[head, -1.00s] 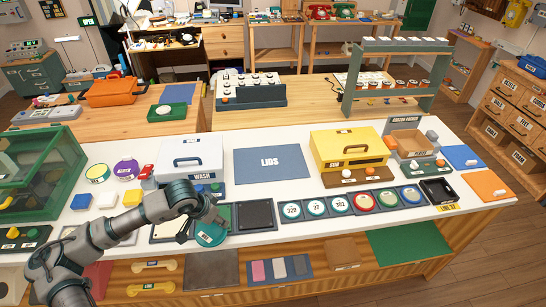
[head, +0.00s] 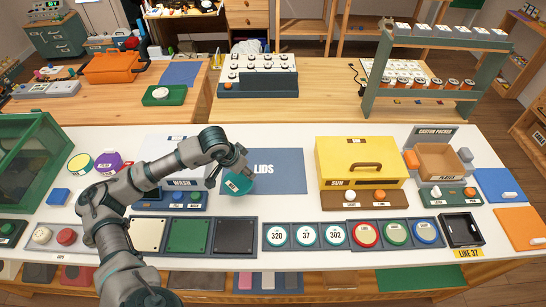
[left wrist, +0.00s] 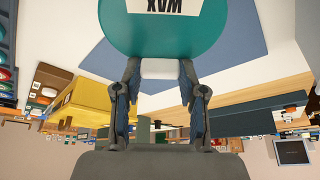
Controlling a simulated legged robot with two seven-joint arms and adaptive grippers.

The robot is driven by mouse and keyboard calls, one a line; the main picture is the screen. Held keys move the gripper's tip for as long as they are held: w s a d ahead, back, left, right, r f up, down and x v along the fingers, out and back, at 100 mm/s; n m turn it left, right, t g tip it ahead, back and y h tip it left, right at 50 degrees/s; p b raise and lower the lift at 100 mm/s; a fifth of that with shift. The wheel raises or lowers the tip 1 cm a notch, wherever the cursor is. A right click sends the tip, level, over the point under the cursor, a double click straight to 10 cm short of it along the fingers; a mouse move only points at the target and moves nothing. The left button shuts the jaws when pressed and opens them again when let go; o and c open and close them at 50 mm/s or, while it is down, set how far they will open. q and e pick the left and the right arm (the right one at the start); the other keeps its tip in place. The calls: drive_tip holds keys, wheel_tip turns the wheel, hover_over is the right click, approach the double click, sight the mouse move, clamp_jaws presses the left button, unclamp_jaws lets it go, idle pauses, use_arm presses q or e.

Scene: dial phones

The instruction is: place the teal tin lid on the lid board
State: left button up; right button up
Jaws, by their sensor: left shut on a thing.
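The teal tin lid (head: 236,186) is tilted in my left gripper (head: 238,172), over the left edge of the lid board. In the left wrist view the lid (left wrist: 163,38) shows a white label, and the fingers of my left gripper (left wrist: 160,75) are shut on its pale tab. The lid board (head: 278,168) is a flat blue-grey mat marked LIDS on the white counter. It also shows in the left wrist view (left wrist: 235,52), behind the lid. I cannot tell whether the lid touches it. My right gripper is not in view.
The white WASH box (head: 160,148) stands left of the board, partly behind my arm. The yellow SUN box (head: 345,155) stands to its right. Most of the board is clear.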

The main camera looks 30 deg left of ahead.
use_arm(q)
drive_tip(key=w, duration=0.3)
drive_tip(key=w+d, duration=0.1)
drive_tip(key=w, duration=0.1)
drive_tip(key=shift+w+f, duration=0.25)
drive_tip(key=shift+f, duration=0.15)
hover_over(273, 161)
drive_tip(key=s, duration=0.2)
drive_tip(key=shift+w+a+f, duration=0.2)
drive_tip(key=shift+a+f, duration=0.2)
drive_tip(key=shift+f, duration=0.2)
drive_tip(key=shift+w+d, duration=0.1)
drive_tip(key=shift+d, duration=0.05)
drive_tip(key=shift+d+f+b, duration=0.2)
drive_tip(key=shift+f+b, duration=0.1)
drive_tip(key=shift+f, duration=0.05)
drive_tip(key=shift+d+f, duration=0.25)
drive_tip(key=shift+f, duration=1.05)
drive_tip(key=shift+a, duration=0.2)
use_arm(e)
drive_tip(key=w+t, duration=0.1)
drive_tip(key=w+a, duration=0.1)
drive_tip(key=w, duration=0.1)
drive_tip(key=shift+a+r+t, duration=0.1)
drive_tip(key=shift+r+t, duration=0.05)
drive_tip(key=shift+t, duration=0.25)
